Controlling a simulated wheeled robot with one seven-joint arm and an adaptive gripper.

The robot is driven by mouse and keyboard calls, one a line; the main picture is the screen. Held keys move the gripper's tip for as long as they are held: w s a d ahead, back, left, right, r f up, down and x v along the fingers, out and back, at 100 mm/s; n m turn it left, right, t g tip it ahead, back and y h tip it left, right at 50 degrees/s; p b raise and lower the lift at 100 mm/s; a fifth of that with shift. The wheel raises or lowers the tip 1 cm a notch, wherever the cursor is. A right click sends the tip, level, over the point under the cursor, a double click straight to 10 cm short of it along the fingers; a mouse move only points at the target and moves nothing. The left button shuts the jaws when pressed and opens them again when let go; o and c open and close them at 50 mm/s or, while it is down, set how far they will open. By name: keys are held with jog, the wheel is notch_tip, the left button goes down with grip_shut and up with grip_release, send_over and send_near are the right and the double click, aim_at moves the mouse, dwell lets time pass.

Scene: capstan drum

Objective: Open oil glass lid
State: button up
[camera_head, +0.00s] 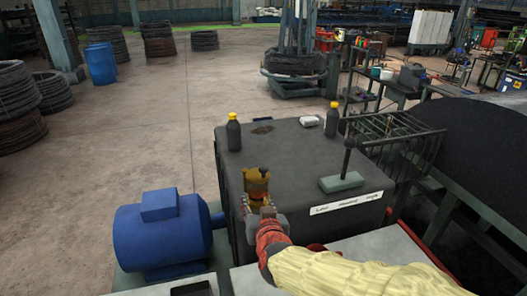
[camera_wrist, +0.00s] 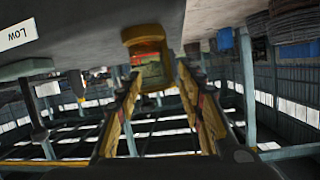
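The oil glass (camera_head: 257,185) is a small amber-brown housing on the front face of the dark gearbox, near its top edge. A small dark knob shows at its top in the head view. In the wrist view the oil glass (camera_wrist: 143,36) is a yellow-brown frame beyond the fingertips, with a greenish and reddish middle. I cannot tell whether its lid is raised. My gripper (camera_head: 262,210) is in front of and just below the oil glass. In the wrist view my gripper (camera_wrist: 160,78) has its fingers apart, with nothing clearly held between them. Whether a fingertip touches the glass is unclear.
The dark gearbox (camera_head: 290,155) carries two dark bottles with yellow caps (camera_head: 233,132) (camera_head: 332,120), a white packet (camera_head: 311,121) and an upright lever (camera_head: 346,165). A blue motor (camera_head: 160,230) stands at the left. A large dark drum (camera_head: 485,145) is at the right.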

aim_at(263, 172)
jog(key=w+r+t+h+p, duration=0.1)
jog(key=w+p, duration=0.1)
jog(key=w, duration=0.1)
jog(key=w+d+r+m+t+h+p, duration=0.1)
jog(key=w+r+h+p, duration=0.1)
jog(key=w, duration=0.1)
jog(key=w+d+r+m+t+h+p, duration=0.1)
jog(key=w+r+t, duration=0.1)
jog(key=w, duration=0.2)
jog(key=shift+h+p, duration=0.4)
jog(key=c, duration=0.3)
grip_shut()
dwell(0.5)
